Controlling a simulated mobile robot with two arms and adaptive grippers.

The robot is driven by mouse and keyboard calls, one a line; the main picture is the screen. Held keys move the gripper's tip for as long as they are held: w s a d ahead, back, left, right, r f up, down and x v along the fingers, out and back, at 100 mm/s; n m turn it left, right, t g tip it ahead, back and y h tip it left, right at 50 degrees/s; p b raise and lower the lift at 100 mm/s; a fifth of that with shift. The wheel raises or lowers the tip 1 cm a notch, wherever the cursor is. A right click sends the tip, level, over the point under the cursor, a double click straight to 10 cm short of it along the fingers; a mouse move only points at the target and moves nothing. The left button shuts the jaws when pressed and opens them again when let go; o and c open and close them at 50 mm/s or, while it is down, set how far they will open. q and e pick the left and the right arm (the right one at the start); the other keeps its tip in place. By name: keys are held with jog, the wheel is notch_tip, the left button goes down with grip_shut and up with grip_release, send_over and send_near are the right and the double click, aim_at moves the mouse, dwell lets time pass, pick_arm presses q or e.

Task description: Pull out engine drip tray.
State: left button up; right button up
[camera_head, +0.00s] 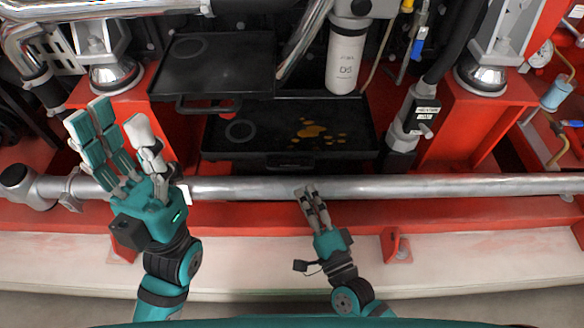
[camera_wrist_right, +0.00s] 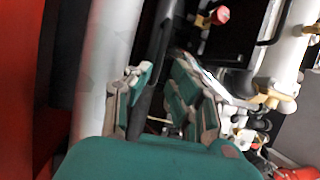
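A black drip tray (camera_head: 350,118) with yellow-brown oil stains lies low in the middle of the engine bay, behind the steel pipe. A second black tray (camera_head: 215,58), with a handle on its front edge, sits higher to its left. My left gripper (camera_head: 113,122) is open and empty, fingers spread, left of both trays. My right gripper (camera_head: 305,190) is at the pipe, just in front of the stained tray. In the right wrist view its fingers (camera_wrist_right: 160,72) stand apart, with a dark bar showing between them. I cannot tell whether they touch it.
The horizontal steel pipe (camera_head: 450,186) runs across the front of the bay. A white filter (camera_head: 345,60) hangs above the stained tray. Red brackets with round metal mounts (camera_head: 482,76) flank the trays. The pale ledge (camera_head: 480,262) in front is mostly clear.

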aim_at(292, 167)
jog(key=b+x, duration=0.1)
jog(key=x, duration=0.7)
jog(key=shift+w, duration=0.15)
grip_shut()
